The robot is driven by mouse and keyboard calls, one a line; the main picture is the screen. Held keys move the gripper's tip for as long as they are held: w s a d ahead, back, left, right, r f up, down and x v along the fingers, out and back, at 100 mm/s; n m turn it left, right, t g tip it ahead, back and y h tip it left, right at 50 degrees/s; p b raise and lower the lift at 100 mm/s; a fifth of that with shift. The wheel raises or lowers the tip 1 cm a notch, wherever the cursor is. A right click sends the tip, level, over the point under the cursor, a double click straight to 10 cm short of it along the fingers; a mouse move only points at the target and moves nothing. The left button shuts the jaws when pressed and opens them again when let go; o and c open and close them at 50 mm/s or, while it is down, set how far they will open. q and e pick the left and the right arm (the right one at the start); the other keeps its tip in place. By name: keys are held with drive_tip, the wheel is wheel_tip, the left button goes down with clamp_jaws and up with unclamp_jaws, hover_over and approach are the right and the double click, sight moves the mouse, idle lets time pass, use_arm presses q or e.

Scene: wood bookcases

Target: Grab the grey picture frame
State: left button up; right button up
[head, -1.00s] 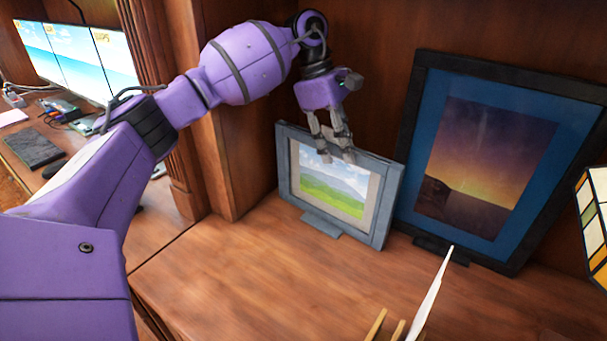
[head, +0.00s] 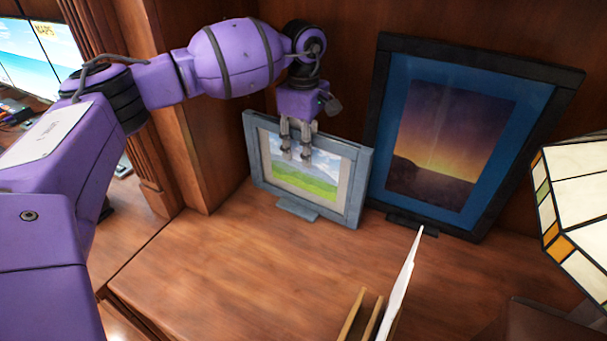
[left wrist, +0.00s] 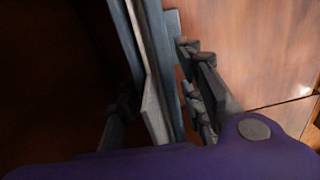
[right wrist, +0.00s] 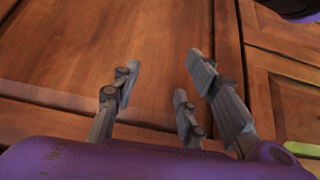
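The grey picture frame (head: 354,195), with a landscape of green field and sky, stands upright on the wooden desk, leaning slightly back on its small foot. My left gripper (head: 296,152) is over its top edge, with two fingers in front of the picture. In the left wrist view, the frame (left wrist: 161,75) runs edge-on between the fingers of the left gripper (left wrist: 158,88), which look apart; contact is not clear. The back finger is hidden in the head view. My right gripper (right wrist: 162,75) is open and empty, facing wooden panels.
A larger black picture frame (head: 377,130) with a sunset picture stands just right of the grey one. A stained-glass lamp shade (head: 580,215) is at the right. Upright papers and wooden dividers (head: 372,318) are at the front. The desk left of them is clear.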

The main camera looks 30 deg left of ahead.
use_arm(q)
drive_tip(key=shift+f, duration=0.55)
clamp_jaws()
drive_tip(key=shift+w+r, duration=0.1)
drive_tip(key=shift+r, duration=0.05)
